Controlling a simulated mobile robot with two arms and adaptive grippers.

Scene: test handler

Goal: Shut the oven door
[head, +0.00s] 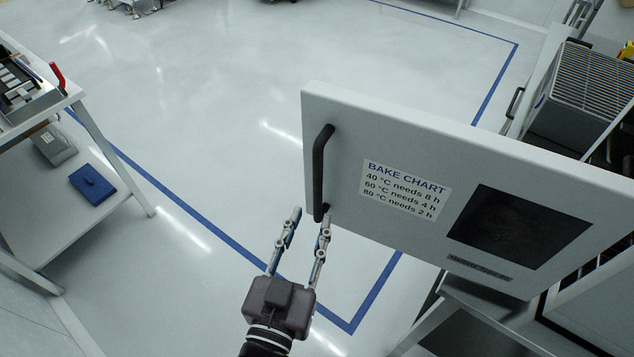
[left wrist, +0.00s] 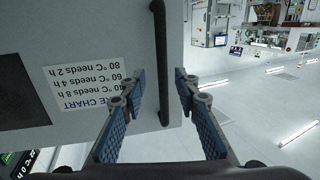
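The oven door (head: 455,165) is a pale grey panel standing open, swung out into the room. It has a black vertical bar handle (head: 320,165) near its left edge, a bake chart label (head: 405,190) and a dark window (head: 522,227). My left gripper (head: 310,218) is open, its fingertips by the lower end of the handle. In the left wrist view the handle (left wrist: 159,50) shows between the two spread fingers (left wrist: 160,78); I cannot tell whether they touch it. The door hides most of the oven. My right gripper is not in view.
A grey bench (head: 109,163) with a blue item (head: 92,184) on its lower shelf stands at the left. The floor (head: 210,120) left of the door is clear, with blue line markings.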

